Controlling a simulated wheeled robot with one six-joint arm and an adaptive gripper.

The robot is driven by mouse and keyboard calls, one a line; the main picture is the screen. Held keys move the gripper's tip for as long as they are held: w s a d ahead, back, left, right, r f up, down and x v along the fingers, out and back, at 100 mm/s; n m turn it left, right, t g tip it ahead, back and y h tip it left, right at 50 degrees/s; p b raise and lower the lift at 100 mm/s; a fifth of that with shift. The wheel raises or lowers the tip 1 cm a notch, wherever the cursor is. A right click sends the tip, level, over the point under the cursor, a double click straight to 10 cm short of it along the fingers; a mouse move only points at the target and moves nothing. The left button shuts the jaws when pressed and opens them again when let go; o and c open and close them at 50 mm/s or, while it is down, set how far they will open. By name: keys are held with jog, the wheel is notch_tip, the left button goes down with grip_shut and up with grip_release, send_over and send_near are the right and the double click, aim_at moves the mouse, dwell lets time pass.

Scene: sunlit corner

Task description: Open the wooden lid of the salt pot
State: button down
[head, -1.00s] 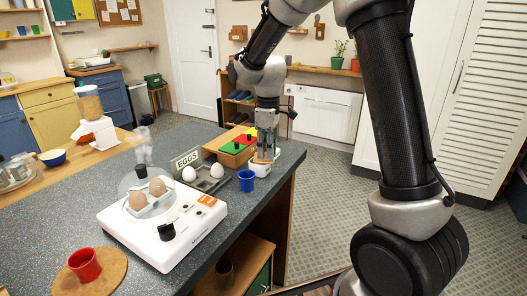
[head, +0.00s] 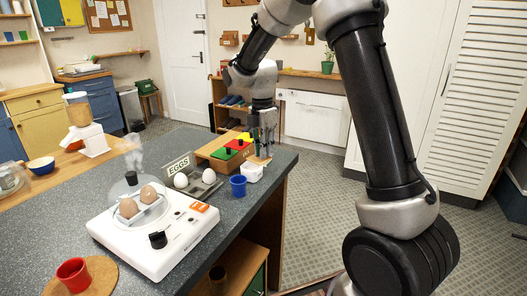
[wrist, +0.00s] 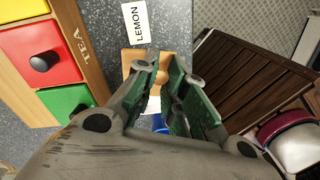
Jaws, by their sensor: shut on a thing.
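The salt pot (head: 251,173) is a small white box near the far right edge of the dark counter. Its pale top shows uncovered in the head view. The wooden lid (head: 261,158) is at the pot's back right side, raised off the top; whether it still touches the pot I cannot tell. My gripper (head: 264,151) points down and is shut on the lid. In the wrist view the tan lid (wrist: 134,58) shows at the fingertips (wrist: 160,66), and the fingers hide most of the pot.
A blue cup (head: 238,187) stands just in front of the pot. A white egg cooker (head: 140,246) steams nearer. A LEMON label (wrist: 135,22) lies beyond the lid.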

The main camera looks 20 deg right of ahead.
jog(key=shift+w+d+n, duration=0.1)
jog(key=shift+w+n, duration=0.25)
jog(key=shift+n, duration=0.45)
jog(key=shift+w+n, duration=0.35)
jog(key=shift+n, duration=0.45)
jog(key=c, duration=1.4)
grip_release()
jog(key=r, duration=1.2)
jog(key=shift+w+a, duration=0.2)
jog(key=shift+w, duration=0.1)
